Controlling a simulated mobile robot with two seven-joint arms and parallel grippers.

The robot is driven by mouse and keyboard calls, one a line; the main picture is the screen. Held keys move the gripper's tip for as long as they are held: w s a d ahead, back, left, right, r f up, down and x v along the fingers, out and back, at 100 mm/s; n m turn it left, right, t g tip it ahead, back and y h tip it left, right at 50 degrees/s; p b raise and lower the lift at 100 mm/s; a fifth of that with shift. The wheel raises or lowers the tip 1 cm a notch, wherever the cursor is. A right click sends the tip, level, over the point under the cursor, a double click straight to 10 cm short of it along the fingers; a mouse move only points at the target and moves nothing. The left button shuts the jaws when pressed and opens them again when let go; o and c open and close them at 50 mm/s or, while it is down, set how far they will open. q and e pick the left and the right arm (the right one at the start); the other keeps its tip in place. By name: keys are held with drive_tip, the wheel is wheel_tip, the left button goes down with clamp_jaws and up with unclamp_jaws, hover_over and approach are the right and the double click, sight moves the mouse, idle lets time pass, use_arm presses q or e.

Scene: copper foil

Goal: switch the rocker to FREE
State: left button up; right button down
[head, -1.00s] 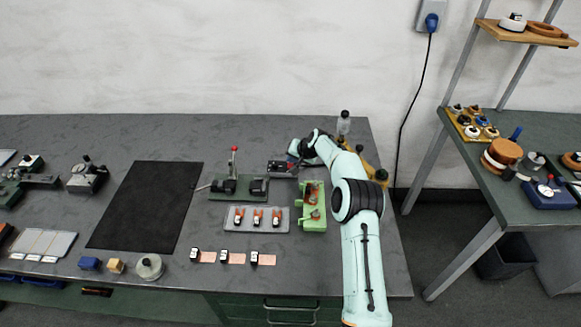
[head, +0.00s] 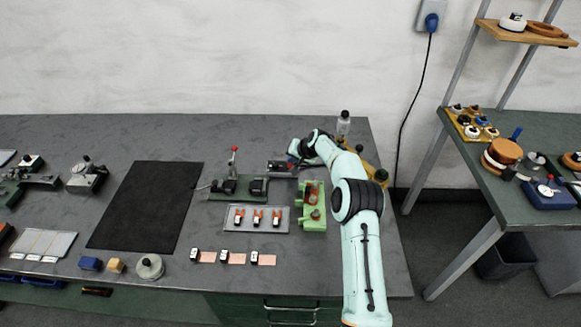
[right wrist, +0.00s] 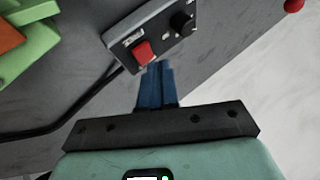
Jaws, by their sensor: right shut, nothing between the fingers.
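The red rocker (right wrist: 144,52) sits on the face of a small grey control box (right wrist: 125,41), beside a black knob (right wrist: 181,22). I cannot read the markings on the box or tell which way the rocker is set. In the head view the box (head: 279,166) stands behind the green fixture, and the rocker is too small to make out. My right gripper (right wrist: 157,66) is shut and empty, its blue fingertips close beside the rocker's lower right edge. I cannot tell whether they touch. It shows small in the head view (head: 291,161). My left gripper is out of view.
A green fixture (head: 312,219) stands in front of the box. A dark green press with a red-knobbed lever (head: 234,158) is left of it. A grey tray (head: 236,226) holds several parts. A bottle (head: 343,125) stands behind my right arm. The black mat (head: 146,207) is clear.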

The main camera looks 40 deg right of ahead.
idle(0.3)
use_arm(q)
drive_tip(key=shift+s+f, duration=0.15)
use_arm(e)
drive_tip(key=shift+f, duration=0.45)
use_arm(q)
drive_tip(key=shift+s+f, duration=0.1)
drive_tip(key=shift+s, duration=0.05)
use_arm(e)
drive_tip(key=shift+s+a+f, duration=0.1)
drive_tip(key=shift+s+f, duration=0.05)
drive_tip(key=shift+f, duration=0.15)
idle(0.5)
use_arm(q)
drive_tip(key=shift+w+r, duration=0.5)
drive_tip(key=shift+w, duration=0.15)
use_arm(e)
drive_tip(key=shift+w+r, duration=0.25)
drive_tip(key=shift+r, duration=0.45)
